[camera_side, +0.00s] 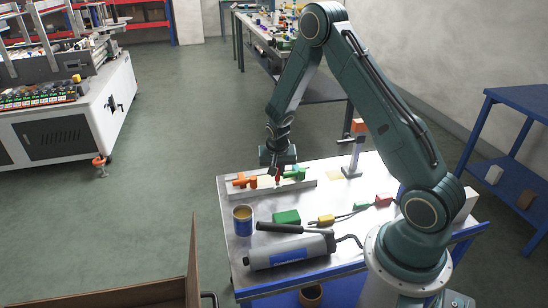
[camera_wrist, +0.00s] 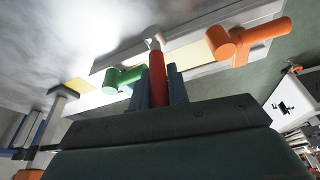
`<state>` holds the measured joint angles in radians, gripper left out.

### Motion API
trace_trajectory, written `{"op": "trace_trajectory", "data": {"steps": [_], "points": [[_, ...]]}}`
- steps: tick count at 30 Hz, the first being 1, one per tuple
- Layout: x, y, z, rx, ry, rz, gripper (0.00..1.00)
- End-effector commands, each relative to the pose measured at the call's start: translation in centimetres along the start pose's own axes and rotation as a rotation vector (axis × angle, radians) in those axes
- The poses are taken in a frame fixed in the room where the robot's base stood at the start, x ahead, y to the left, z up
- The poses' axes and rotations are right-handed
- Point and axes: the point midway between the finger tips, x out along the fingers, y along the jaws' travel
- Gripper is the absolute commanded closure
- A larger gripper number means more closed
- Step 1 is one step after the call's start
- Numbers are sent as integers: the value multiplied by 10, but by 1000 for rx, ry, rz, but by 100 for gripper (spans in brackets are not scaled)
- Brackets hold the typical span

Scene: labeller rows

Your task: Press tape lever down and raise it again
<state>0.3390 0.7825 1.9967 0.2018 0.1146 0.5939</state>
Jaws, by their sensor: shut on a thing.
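A pale rail (camera_side: 262,193) lies along the back left of the white table and carries three coloured levers. The orange lever (camera_side: 243,180) is at its left and the green lever (camera_side: 299,173) at its right; the wrist view shows them swapped, orange (camera_wrist: 228,42) right and green (camera_wrist: 122,80) left. My gripper (camera_side: 278,168) points down over the middle of the rail. In the wrist view my gripper (camera_wrist: 159,86) has its fingers shut on a red lever (camera_wrist: 157,68) between the other two. I cannot tell which lever is the tape one or the red lever's exact tilt.
In front stand a can (camera_side: 243,222), a green block (camera_side: 287,217), a yellow connector (camera_side: 321,221) with a cable, a red block (camera_side: 383,200) and a grey cylindrical tool (camera_side: 290,252). An orange-topped post (camera_side: 354,158) stands at the back right. A brown panel (camera_side: 150,292) is at lower left.

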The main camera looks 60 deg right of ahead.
Motion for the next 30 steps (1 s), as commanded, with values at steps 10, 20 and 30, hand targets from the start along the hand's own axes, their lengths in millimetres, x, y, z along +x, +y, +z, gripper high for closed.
{"op": "trace_trajectory", "data": {"steps": [10,20,30], "points": [[2,-1,-3,-6,-51,7,100],[1,-1,-3,-6,-50,7,61],[0,-1,-3,-6,-49,7,61]]}}
